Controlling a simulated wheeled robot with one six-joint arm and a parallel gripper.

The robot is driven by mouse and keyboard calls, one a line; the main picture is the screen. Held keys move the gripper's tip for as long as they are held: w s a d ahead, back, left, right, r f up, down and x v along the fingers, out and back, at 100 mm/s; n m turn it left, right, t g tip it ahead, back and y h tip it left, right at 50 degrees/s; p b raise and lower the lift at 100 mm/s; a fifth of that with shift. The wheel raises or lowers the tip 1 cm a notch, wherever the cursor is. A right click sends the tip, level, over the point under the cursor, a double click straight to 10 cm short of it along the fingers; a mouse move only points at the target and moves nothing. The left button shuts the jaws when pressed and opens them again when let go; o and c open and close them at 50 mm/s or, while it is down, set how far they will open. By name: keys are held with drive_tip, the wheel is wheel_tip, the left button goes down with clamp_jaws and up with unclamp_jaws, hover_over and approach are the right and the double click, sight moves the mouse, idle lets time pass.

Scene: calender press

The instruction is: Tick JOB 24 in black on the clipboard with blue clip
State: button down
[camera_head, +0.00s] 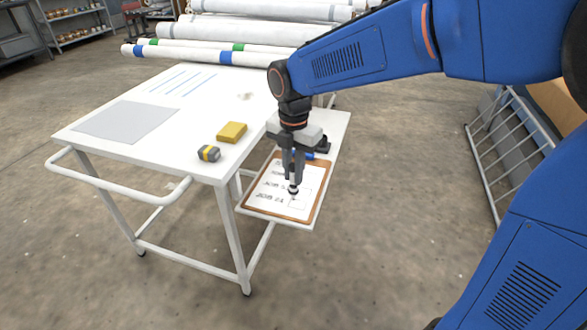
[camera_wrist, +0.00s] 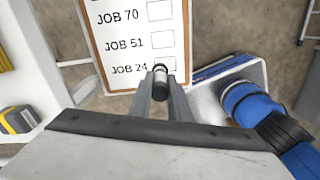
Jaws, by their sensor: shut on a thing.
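The clipboard (camera_head: 312,200) with the blue clip (camera_head: 303,156) lies on a low white shelf at the right end of the table. In the wrist view its sheet (camera_wrist: 123,28) shows the rows JOB 70, JOB 51 and JOB 24. The boxes of JOB 70 and JOB 51 look empty. My gripper (camera_head: 293,181) is over the lower part of the sheet, shut on a black and white marker (camera_wrist: 160,83).
A yellow block (camera_head: 231,132) and a small grey-yellow object (camera_head: 209,153) sit on the white table near the clipboard. A grey sheet (camera_head: 118,121) lies at the left. White rolls (camera_head: 230,32) are stacked behind. A metal rack (camera_head: 510,145) stands right; floor between is clear.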

drive_tip(key=c, duration=2.4)
unclamp_jaws()
clamp_jaws()
drive_tip(key=shift+f, duration=0.65)
drive_tip(key=shift+s, duration=0.15)
drive_tip(key=shift+s+d, duration=0.2)
drive_tip(key=shift+s, duration=0.1)
drive_tip(key=shift+d, duration=0.25)
